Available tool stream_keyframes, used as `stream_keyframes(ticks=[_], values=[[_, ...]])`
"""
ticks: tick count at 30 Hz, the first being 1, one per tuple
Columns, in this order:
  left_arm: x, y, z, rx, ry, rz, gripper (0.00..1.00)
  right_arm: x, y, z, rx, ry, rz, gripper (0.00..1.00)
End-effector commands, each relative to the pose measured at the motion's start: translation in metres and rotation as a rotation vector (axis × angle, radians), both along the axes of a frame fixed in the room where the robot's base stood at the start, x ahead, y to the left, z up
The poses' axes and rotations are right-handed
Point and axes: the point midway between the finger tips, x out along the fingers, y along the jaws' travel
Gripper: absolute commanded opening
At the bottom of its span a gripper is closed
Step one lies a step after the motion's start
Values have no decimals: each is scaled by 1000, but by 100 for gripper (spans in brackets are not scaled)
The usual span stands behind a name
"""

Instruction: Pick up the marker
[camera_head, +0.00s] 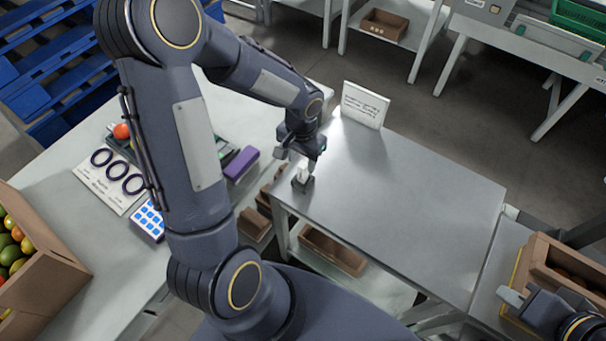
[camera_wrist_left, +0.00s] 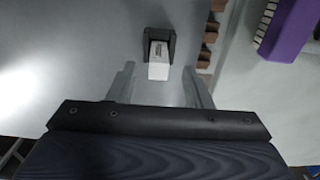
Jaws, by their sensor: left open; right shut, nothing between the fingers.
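A small white piece with dark print (camera_wrist_left: 159,62) stands in a dark holder (camera_wrist_left: 170,44) near the left edge of the grey metal table (camera_head: 400,200). I take it for the marker, but seen from above I cannot be sure. In the head view the dark holder (camera_head: 303,182) shows just below my left gripper (camera_head: 298,163). In the left wrist view my left gripper (camera_wrist_left: 161,82) is open and empty, its two fingers apart on either side of the white piece's near end. My right gripper (camera_head: 513,298) is shut and empty at the lower right, by a cardboard box.
A white sign (camera_head: 364,104) stands at the table's back edge. The cardboard box (camera_head: 533,262) is at the right. Most of the metal table is clear.

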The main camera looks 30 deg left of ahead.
Motion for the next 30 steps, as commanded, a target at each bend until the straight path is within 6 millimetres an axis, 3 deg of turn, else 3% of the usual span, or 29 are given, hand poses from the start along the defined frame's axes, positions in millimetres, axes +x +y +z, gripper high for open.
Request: stream_keyframes(ticks=[12,21,30], values=[[3,-2,-56,-2,3,1,45,0,0,0,0,0,0,0],[4,-2,-60,-1,-1,2,45,0,0,0,0,0,0,0],[4,-2,-60,-1,0,2,8,0,0,0,0,0,0,0]])
